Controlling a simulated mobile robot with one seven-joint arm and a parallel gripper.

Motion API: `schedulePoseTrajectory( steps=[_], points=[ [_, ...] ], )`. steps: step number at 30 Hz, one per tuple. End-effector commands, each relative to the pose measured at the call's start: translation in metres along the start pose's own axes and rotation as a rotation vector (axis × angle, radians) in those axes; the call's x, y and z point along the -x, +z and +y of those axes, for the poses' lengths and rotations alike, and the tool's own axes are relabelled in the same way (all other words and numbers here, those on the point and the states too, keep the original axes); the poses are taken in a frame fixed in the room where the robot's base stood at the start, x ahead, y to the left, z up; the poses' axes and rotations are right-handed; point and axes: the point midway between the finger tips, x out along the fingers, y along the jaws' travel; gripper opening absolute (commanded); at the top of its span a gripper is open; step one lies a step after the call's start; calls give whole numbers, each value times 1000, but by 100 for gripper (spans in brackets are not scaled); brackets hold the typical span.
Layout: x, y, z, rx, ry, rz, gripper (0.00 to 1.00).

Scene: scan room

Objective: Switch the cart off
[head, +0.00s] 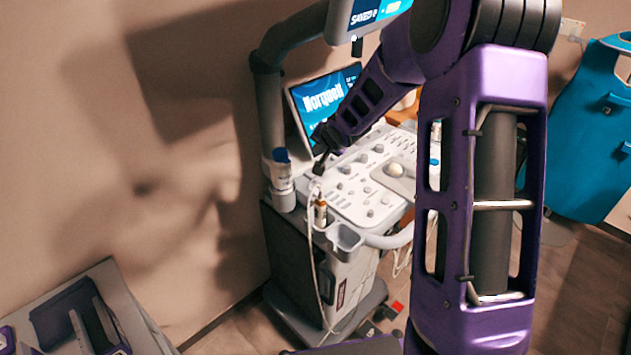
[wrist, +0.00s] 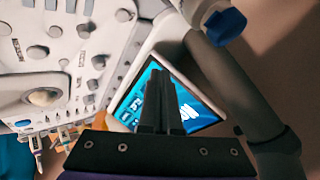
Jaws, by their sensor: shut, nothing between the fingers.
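The cart (head: 345,275) is a white and grey ultrasound cart against the wall in the head view. Its tilted touch screen (head: 320,95) is lit blue with white lettering; it also shows upside down behind my fingers in the wrist view (wrist: 206,112). The control panel (head: 350,203) has grey knobs and a trackball (head: 393,169); it fills the left of the wrist view (wrist: 75,45). My gripper (head: 318,168) is shut and empty, near the panel's left rear edge below the screen. Its fingers (wrist: 158,78) point up in the wrist view. Whether they touch anything is unclear. I cannot identify a power switch.
An upper monitor (head: 372,10), also lit, hangs on a grey column (head: 268,105). A blue-capped bottle (head: 280,170) stands in a holder left of the panel. A cable (head: 316,245) hangs down the cart's front. A teal apron (head: 590,135) hangs at right.

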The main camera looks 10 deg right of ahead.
Motion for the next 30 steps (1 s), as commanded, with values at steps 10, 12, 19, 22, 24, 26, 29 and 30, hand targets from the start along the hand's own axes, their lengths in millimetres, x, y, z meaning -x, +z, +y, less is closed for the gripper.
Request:
schedulePoseTrajectory(
  steps=[10,12,19,22,24,26,29,30],
  points=[
    [-2,1,1,0,0,1,0],
    [-4,2,3,0,0,0,0],
    [-19,14,14,1,1,-1,0],
    [-32,23,23,1,0,0,0],
    [-39,28,29,0,0,1,0],
    [-45,32,33,1,1,1,0],
    [-53,38,39,0,1,1,0],
    [-56,40,41,-1,0,1,0]
  ],
)
